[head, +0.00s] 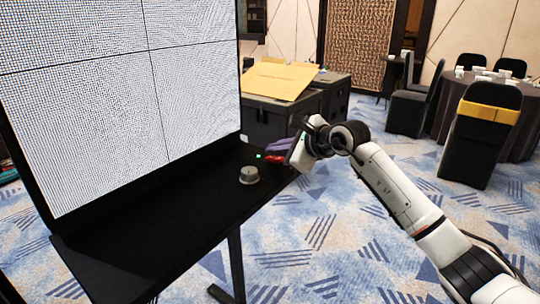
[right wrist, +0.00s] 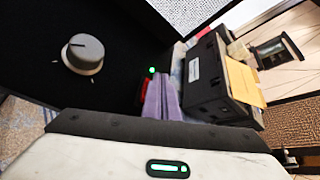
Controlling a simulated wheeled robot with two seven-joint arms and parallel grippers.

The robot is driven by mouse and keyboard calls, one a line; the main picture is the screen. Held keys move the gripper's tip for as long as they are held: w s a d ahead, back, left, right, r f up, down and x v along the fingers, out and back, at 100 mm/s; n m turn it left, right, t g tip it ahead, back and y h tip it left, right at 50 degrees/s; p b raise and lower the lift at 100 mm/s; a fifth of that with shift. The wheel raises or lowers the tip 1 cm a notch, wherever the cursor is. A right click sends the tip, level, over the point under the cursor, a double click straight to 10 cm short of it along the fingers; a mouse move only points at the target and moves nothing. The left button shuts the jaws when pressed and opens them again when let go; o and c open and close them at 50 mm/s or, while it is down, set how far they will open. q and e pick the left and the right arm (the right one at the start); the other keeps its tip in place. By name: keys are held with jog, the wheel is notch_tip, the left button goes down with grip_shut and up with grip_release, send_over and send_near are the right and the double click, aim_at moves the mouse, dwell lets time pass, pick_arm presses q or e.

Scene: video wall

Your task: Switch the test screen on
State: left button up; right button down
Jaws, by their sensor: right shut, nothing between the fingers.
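The big screen (head: 110,90) stands at the left of the head view and shows a pale, finely dotted picture across its panels. On the black shelf below it is a small red part (head: 274,159), perhaps a switch, beside a glowing green light (head: 258,156). The red part (right wrist: 143,88) and green light (right wrist: 152,70) also show in the right wrist view. My right gripper (head: 270,150), with purple fingers, is shut and empty right at the red part and partly hides it. The fingers (right wrist: 158,80) seem very close to it; I cannot tell whether they touch. My left gripper is out of view.
A grey round knob (head: 249,175) stands on the shelf, left of the fingers. Black cases (head: 270,118) with a yellow-tan board (head: 280,80) on top stand behind the shelf. A round table and chairs (head: 480,130) are at the far right. Open carpet lies between.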

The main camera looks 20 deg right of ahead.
jog(key=shift+s+d+r+p, duration=0.15)
jog(key=shift+r+p, duration=0.2)
jog(key=shift+r, duration=0.4)
jog(key=shift+r, duration=0.1)
jog(key=r+p, duration=0.1)
jog(key=s+r+p, duration=0.1)
jog(key=r, duration=0.1)
jog(key=d+r, duration=0.1)
jog(key=shift+s+r+p, duration=0.15)
jog(key=shift+r+p, duration=0.1)
jog(key=shift+p, duration=0.15)
